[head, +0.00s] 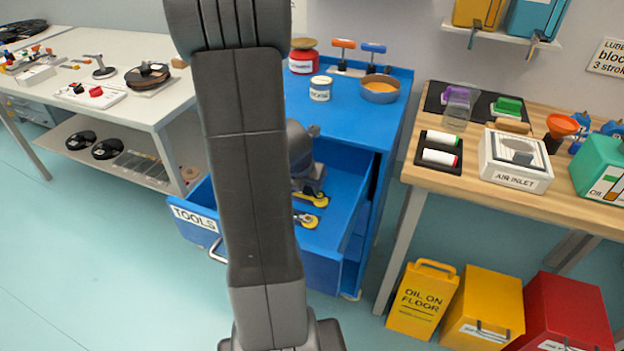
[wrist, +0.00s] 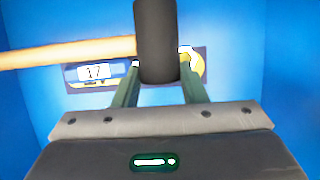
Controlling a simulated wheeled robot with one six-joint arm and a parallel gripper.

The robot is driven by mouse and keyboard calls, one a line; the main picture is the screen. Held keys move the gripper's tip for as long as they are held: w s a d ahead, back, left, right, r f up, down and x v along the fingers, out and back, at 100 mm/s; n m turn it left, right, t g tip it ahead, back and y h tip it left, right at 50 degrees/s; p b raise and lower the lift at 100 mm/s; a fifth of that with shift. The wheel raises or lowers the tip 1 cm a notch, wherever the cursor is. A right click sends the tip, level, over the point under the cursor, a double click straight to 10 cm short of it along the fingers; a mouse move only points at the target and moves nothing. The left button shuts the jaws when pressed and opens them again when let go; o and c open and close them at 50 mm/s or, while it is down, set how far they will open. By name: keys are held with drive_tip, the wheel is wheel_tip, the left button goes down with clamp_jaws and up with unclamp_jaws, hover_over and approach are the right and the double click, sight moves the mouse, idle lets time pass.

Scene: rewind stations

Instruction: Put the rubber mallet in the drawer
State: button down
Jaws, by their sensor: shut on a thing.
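The rubber mallet has a black head (wrist: 157,38) and a pale wooden handle (wrist: 70,53) that runs to the left in the wrist view. My gripper (wrist: 161,70) is shut on the mallet's black head, one finger on each side. The open blue drawer (head: 322,270) carries a TOOLS label in the head view. Its blue floor and walls (wrist: 285,70) surround the mallet in the wrist view. In the head view my gripper is over the drawer, partly behind my arm, and the mallet is hidden. I cannot tell whether the mallet touches the drawer floor.
Yellow-ended tools (head: 308,219) lie in the drawer, and a numbered marking (wrist: 93,72) shows below the mallet. The blue cabinet top (head: 345,100) holds a tin and a bowl. A white table (head: 140,48) stands left, a wooden bench (head: 450,180) right.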

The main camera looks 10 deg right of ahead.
drive_tip(key=shift+w+d, duration=0.35)
drive_tip(key=shift+w, duration=0.15)
drive_tip(key=shift+w+d+r+p, duration=0.1)
drive_tip(key=shift+w+d+p, duration=0.15)
drive_tip(key=shift+w+d, duration=0.25)
drive_tip(key=shift+w+d+p, duration=0.25)
drive_tip(key=shift+w+d, duration=0.05)
drive_tip(key=shift+w, duration=0.35)
drive_tip(key=shift+f+b, duration=0.6)
drive_tip(key=shift+f, duration=0.2)
drive_tip(key=shift+s+a+r, duration=0.1)
drive_tip(key=c, duration=0.9)
unclamp_jaws()
drive_tip(key=shift+f, duration=0.2)
drive_tip(key=shift+r, duration=0.1)
